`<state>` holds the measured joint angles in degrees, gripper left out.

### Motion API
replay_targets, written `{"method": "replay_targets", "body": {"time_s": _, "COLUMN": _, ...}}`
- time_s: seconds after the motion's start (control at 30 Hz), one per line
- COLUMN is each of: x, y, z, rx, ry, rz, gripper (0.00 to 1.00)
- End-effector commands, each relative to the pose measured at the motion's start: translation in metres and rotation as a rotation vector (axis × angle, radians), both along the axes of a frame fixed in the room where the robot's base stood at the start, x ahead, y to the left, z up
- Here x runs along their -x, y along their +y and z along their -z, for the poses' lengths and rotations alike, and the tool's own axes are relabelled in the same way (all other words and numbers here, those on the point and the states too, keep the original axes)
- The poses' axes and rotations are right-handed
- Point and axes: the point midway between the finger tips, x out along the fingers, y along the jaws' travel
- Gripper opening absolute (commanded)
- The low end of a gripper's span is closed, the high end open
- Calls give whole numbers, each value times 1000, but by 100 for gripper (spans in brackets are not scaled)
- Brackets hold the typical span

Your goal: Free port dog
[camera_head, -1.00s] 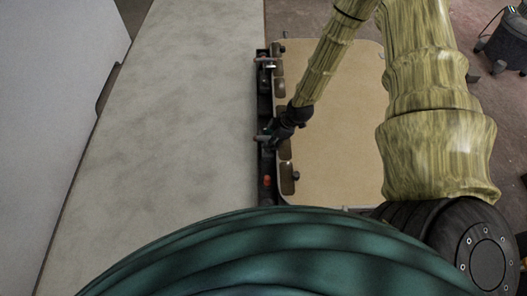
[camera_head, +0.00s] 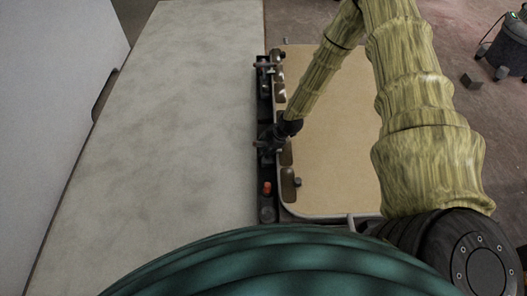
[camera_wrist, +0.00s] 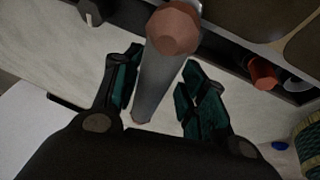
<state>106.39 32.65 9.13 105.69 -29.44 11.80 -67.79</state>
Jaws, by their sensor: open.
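A grey round bar with a copper-coloured faceted end (camera_wrist: 173,30) runs between the two fingers of my gripper (camera_wrist: 162,60) in the wrist view. The fingers are open, one on each side of the bar, with gaps visible. In the head view my gripper (camera_head: 268,138) is at the dark rail (camera_head: 267,212) along the bench edge, over a short handle (camera_head: 260,144). A similar handle (camera_head: 263,65) sits farther up the rail. I cannot tell which is the port dog. The handle's pivot is hidden by my gripper.
A tan panel (camera_head: 325,165) with dark brown tabs lies right of the rail. A red-orange knob (camera_head: 267,187) is on the rail's near part; it shows in the wrist view too (camera_wrist: 263,72). The pale bench top (camera_head: 165,140) is clear. A dark machine (camera_head: 505,48) stands on the floor.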

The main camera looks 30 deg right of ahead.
Motion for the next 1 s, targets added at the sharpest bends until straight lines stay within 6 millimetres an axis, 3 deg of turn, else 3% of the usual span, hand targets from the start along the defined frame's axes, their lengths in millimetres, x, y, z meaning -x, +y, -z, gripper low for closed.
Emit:
{"method": "replay_targets", "body": {"time_s": 0.13, "x": -4, "y": 3, "z": 12, "rx": 1, "ry": 0, "rz": 0, "gripper": 42}}
{"method": "replay_targets", "body": {"time_s": 0.5, "x": -5, "y": 5, "z": 15, "rx": 0, "ry": 0, "rz": 0, "gripper": 42}}
{"method": "replay_targets", "body": {"time_s": 0.53, "x": -5, "y": 4, "z": 15, "rx": 0, "ry": 0, "rz": 0, "gripper": 40}}
{"method": "replay_targets", "body": {"time_s": 0.73, "x": -5, "y": 5, "z": 15, "rx": 0, "ry": 1, "rz": 0, "gripper": 4}}
{"method": "replay_targets", "body": {"time_s": 1.0, "x": -3, "y": 5, "z": 15, "rx": 0, "ry": 5, "rz": 6, "gripper": 3}}
